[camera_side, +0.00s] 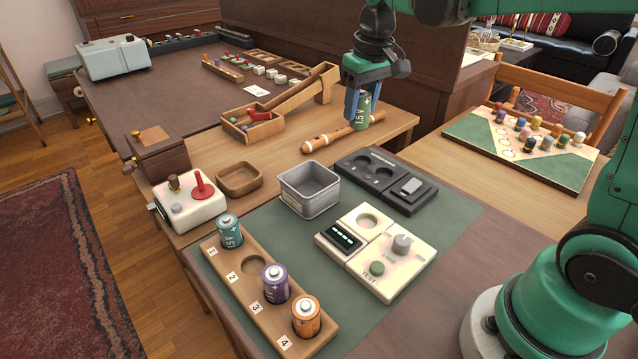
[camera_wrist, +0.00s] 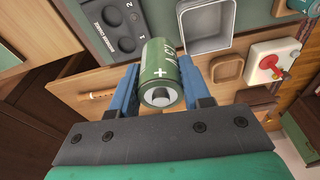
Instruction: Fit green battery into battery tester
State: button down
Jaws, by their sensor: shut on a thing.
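My gripper (camera_side: 361,101) is shut on the green battery (camera_side: 364,112) and holds it upright in the air, in the side view above the wooden flute at the far side of the work mat. In the wrist view the green battery (camera_wrist: 158,72) sits between the two blue fingers, its plus end toward the camera. The cream battery tester (camera_side: 395,278) lies on the green mat, nearer the side camera than my gripper. It has a round empty recess (camera_side: 367,220), a dark display with green lights, a grey knob and a green TEST button.
A wooden rack (camera_side: 237,277) holds teal, purple and orange batteries; its slot 2 is empty. A red-lever box (camera_side: 190,203) is at left, a peg board (camera_side: 520,146) at right.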

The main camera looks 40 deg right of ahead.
jog(key=shift+s+a+f, duration=0.85)
jog(key=shift+s+f, duration=0.45)
jog(key=shift+f, duration=0.75)
jog(key=shift+s+a+f, duration=0.8)
jog(key=shift+s+f, duration=0.5)
jog(key=shift+f, duration=0.75)
jog(key=shift+s+a+f, duration=0.85)
jog(key=shift+s+f, duration=0.45)
jog(key=shift+f, duration=0.75)
jog(key=shift+f, duration=0.9)
jog(key=shift+c, duration=1.6)
grip_release()
notch_tip(320, 180, up, 7)
jog(key=s, duration=0.1)
jog(key=shift+r, duration=0.2)
